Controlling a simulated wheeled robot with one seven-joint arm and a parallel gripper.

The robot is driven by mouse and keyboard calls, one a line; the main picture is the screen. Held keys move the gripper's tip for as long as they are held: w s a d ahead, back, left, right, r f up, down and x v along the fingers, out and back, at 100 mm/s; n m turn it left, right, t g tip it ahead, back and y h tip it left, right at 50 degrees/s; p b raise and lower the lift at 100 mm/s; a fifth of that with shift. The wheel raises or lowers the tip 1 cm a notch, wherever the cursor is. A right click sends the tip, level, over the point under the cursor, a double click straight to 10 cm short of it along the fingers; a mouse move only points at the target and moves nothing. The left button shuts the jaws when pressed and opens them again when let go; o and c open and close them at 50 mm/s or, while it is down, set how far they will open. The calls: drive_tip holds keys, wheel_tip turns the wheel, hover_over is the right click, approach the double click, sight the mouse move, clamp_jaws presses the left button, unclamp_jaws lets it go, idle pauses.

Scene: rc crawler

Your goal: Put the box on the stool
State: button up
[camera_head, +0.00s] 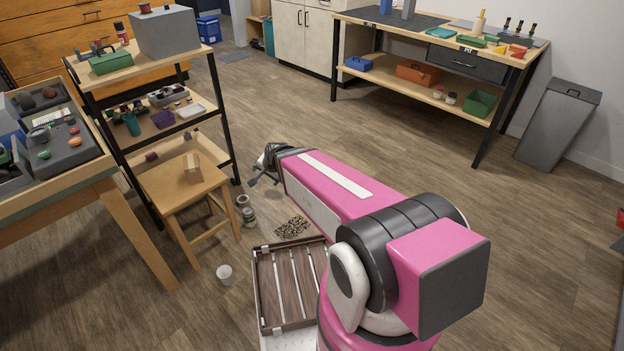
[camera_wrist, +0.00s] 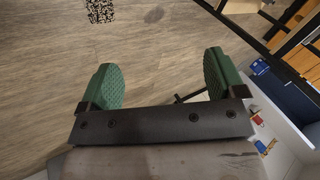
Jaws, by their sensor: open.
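A small light-brown cardboard box (camera_head: 192,167) sits on the seat of the wooden stool (camera_head: 160,184) in the head view, left of centre. The box rests upright, toward the back right part of the seat. My gripper (camera_head: 262,166) is to the right of the stool, apart from the box. In the wrist view my gripper (camera_wrist: 162,80) shows two green pads spread wide, with nothing between them. The box does not show clearly in the wrist view.
A shelf rack (camera_head: 160,128) stands behind the stool, and a workbench (camera_head: 80,178) is at left. A white cup (camera_head: 225,274), cans (camera_head: 247,214) and a speckled patch (camera_head: 292,227) are on the floor near the stool. Open floor lies right of my arm.

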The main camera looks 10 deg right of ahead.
drive_tip(key=s+d+r+n+g+h, duration=0.1)
drive_tip(key=s+d+n+g, duration=0.1)
drive_tip(key=s+d, duration=0.3)
drive_tip(key=s+d+r+n+g+h, duration=0.2)
drive_tip(key=s+d+n+g, duration=0.1)
drive_tip(key=d, duration=0.7)
drive_tip(key=s+n, duration=0.1)
drive_tip(key=n, duration=0.1)
drive_tip(key=shift+s+d+n, duration=0.15)
drive_tip(key=shift+s+n, duration=0.15)
drive_tip(key=shift+s, duration=0.05)
